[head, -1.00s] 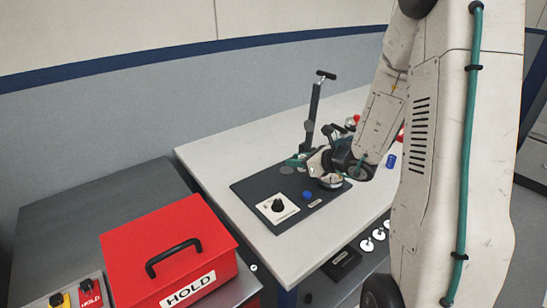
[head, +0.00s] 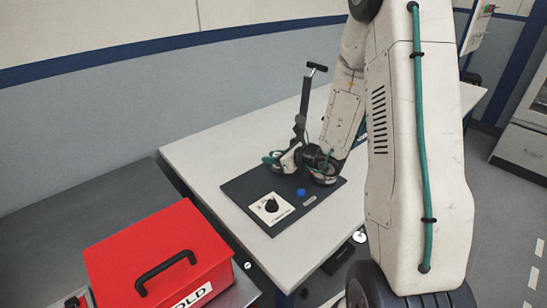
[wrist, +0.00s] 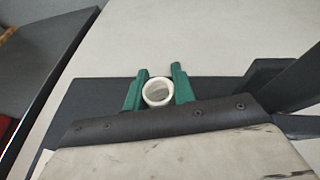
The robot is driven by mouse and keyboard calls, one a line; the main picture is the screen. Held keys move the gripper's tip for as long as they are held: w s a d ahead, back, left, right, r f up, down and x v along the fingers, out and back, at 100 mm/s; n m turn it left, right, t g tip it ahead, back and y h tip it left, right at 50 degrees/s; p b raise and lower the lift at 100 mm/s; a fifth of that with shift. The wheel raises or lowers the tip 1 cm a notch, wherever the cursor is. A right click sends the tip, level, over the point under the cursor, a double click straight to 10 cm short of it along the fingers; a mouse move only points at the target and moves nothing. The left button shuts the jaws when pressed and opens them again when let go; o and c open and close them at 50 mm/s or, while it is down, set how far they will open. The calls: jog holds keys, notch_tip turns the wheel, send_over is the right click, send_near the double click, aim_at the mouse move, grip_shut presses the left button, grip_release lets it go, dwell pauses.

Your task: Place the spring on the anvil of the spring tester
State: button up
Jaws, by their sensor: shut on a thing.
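The spring (wrist: 148,91) shows end-on in the wrist view as a pale ring between two green fingers. My gripper (wrist: 159,72) is shut on it. In the head view my gripper (head: 271,158) is over the far left part of the spring tester, close to its upright lever post (head: 304,100). The spring cannot be made out there. The spring tester has a dark base plate (head: 240,190), a pale panel with a black knob (head: 270,207) and a blue button (head: 301,191). The anvil is hidden behind my gripper, and I cannot tell the spring's height above it.
The tester stands on a pale bench (head: 200,150). A red HOLD box (head: 125,265) sits on a dark grey surface (head: 90,210) to the left. The bench in front of the lever post's far side is bare. My arm covers the right part of the bench.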

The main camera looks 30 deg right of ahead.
jog(key=shift+f, duration=0.1)
jog(key=o, duration=1)
